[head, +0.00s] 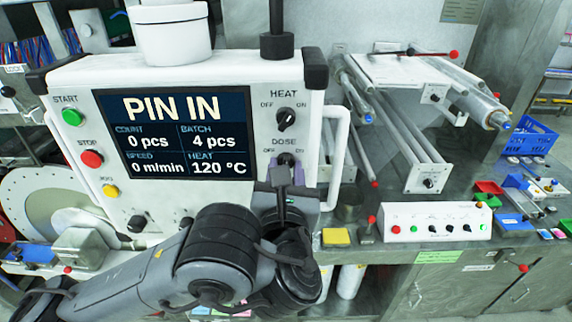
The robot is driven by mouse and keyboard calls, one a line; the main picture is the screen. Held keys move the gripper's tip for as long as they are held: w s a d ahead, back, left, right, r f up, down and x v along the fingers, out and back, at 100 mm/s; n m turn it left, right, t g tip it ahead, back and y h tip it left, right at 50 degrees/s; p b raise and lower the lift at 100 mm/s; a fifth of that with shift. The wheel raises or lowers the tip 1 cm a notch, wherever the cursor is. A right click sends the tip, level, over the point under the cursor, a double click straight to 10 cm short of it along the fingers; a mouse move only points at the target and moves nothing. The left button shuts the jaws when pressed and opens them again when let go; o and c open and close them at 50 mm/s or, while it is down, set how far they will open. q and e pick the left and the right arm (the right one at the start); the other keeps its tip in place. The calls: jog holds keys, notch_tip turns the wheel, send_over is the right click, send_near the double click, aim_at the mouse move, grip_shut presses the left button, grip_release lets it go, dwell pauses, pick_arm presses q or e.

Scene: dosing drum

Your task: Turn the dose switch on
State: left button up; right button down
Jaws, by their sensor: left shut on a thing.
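The white control panel (208,82) faces me, with a screen reading PIN IN, 0 pcs, 4 pcs, 0 m/min and HEAT 120 °C. The dose switch (286,159) is at the lower right of the panel, under the DOSE label with OFF and ON marks. My left gripper (287,173) is at the dose switch, its fingers shut on the knob. The fingers hide most of the knob, so I cannot tell which mark it points to. My right gripper is not in view.
The heat switch (286,119) sits just above the dose switch. Green start (72,117), red stop (91,158) and yellow jog (110,190) buttons line the panel's left side. A white side handle (337,150) and a white button box (436,221) are to the right.

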pick_arm(q)
jog(key=m+p, duration=0.1)
jog(key=m, duration=0.3)
jog(key=shift+a+p, duration=0.1)
jog(key=shift+p, duration=0.3)
jog(key=shift+m, duration=0.3)
jog(key=o, duration=1)
jog(key=shift+s+a+p, duration=0.1)
jog(key=shift+s+p, duration=1)
jog(key=shift+s, duration=4.35)
